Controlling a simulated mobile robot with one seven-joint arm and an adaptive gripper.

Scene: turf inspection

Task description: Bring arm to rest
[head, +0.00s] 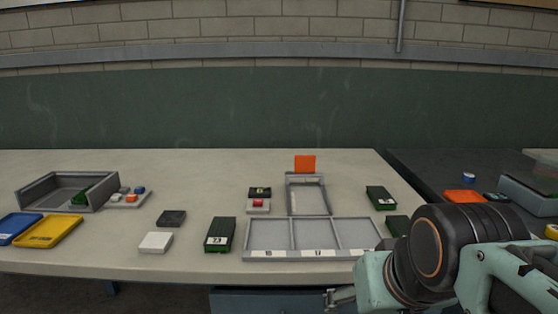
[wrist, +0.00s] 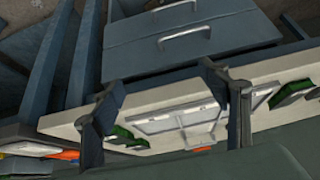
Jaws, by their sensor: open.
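My arm shows at the lower right of the head view, bent in front of the pale table (head: 100,258). In the head view part of my gripper (head: 342,297) shows low, by the table's front edge, and the rest is cut off or hidden by the arm. In the wrist view my gripper (wrist: 170,100) has its two dark fingers spread wide apart. Nothing is seen held between them. The table and its grey sectioned tray (head: 266,254) lie beyond the fingers.
Green turf blocks (head: 220,235) stand beside the tray, and an orange card (head: 305,164) behind it. A grey bin (head: 45,188) and a yellow tray (head: 50,231) are at left. A dark side table (head: 425,170) is at right. Blue drawers (wrist: 180,45) show below the table.

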